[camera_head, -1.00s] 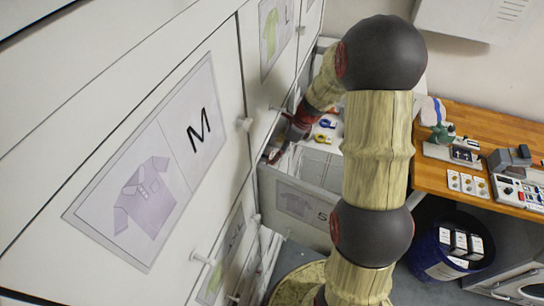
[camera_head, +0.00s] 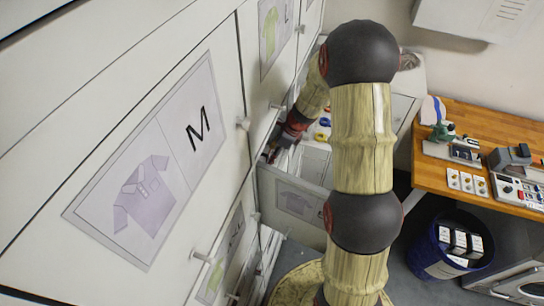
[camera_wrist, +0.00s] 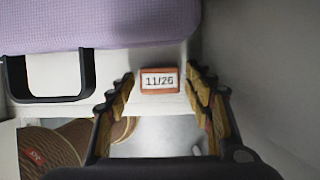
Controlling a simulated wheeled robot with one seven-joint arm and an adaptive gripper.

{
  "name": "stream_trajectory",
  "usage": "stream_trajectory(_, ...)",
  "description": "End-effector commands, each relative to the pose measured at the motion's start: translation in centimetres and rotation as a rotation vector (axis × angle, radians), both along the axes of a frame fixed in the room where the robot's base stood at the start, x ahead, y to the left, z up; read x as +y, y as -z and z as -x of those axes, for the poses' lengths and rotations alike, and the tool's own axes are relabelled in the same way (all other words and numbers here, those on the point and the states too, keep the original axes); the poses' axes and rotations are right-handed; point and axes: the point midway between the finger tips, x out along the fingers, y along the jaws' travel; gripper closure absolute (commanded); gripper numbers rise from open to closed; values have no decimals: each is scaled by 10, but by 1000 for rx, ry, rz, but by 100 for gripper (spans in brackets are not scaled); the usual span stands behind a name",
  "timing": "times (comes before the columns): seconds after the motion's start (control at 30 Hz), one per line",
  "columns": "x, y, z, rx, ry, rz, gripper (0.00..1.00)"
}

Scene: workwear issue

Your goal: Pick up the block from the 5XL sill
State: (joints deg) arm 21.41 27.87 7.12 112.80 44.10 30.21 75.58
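The block (camera_wrist: 160,79) is small, with an orange-brown edge and a white face marked "11/26". It shows in the wrist view on a pale ledge (camera_wrist: 160,55), which I take for the sill; no 5XL mark is readable. My gripper (camera_wrist: 160,88) is open, with one ridged finger on each side of the block and a visible gap on both sides. In the head view my gripper (camera_head: 274,150) is small and dark beside the cabinet front, by an open drawer. The block cannot be made out there.
Purple cloth (camera_wrist: 100,22) lies just beyond the ledge, with a black loop-shaped frame (camera_wrist: 88,75) at left. The open drawer (camera_head: 293,200) has a shirt label. Cabinet fronts (camera_head: 100,110) fill the left. A wooden bench (camera_head: 435,185) and a blue bin (camera_head: 428,255) stand at right.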

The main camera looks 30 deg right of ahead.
Motion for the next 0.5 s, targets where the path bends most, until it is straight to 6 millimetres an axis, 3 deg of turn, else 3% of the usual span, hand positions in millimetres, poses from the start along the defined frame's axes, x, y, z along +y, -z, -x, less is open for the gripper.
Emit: stream_trajectory(0.5,0,0,0,0,0,0,80)
